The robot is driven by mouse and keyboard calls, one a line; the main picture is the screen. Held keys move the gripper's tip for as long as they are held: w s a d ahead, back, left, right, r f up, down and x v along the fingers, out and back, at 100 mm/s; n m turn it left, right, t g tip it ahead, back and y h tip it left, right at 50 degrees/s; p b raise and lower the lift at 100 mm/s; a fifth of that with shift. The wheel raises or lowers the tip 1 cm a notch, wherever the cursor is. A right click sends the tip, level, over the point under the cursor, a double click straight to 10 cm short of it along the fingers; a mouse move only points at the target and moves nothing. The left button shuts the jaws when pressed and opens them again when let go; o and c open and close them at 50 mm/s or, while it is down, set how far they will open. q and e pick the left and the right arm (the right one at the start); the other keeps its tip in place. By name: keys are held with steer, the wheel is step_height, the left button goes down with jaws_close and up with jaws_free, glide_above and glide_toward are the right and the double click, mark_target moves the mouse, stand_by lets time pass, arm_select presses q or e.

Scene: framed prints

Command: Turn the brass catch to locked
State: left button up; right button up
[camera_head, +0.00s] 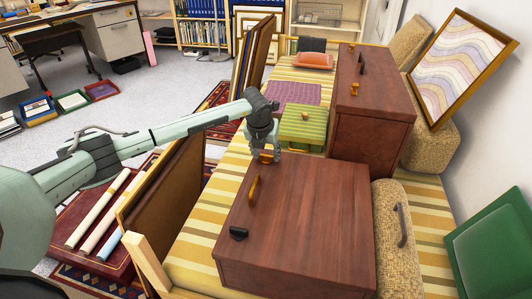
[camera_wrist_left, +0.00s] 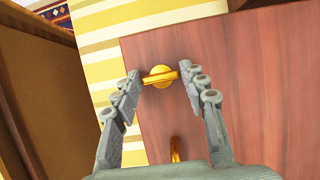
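The brass catch (camera_head: 266,157) is at the far left corner of the near red-brown wooden case's top (camera_head: 310,215). In the left wrist view the catch (camera_wrist_left: 160,77) is a small round brass base with a bar lying across the picture, slightly tilted. My left gripper (camera_head: 264,151) points down over that corner. Its two fingers (camera_wrist_left: 160,71) are open, one on each side of the catch, with a gap at the left; contact at the right cannot be told. The wrist partly hides the catch in the head view. My right gripper is not in view.
The same case has a brass handle (camera_head: 253,189) and a black catch (camera_head: 238,233). A second wooden case (camera_head: 380,115) stands behind. A green striped box (camera_head: 303,127) is close beyond my gripper. A brown panel (camera_head: 165,205) leans left, below my arm.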

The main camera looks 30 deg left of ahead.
arm_select(q)
steer(key=c, duration=0.6)
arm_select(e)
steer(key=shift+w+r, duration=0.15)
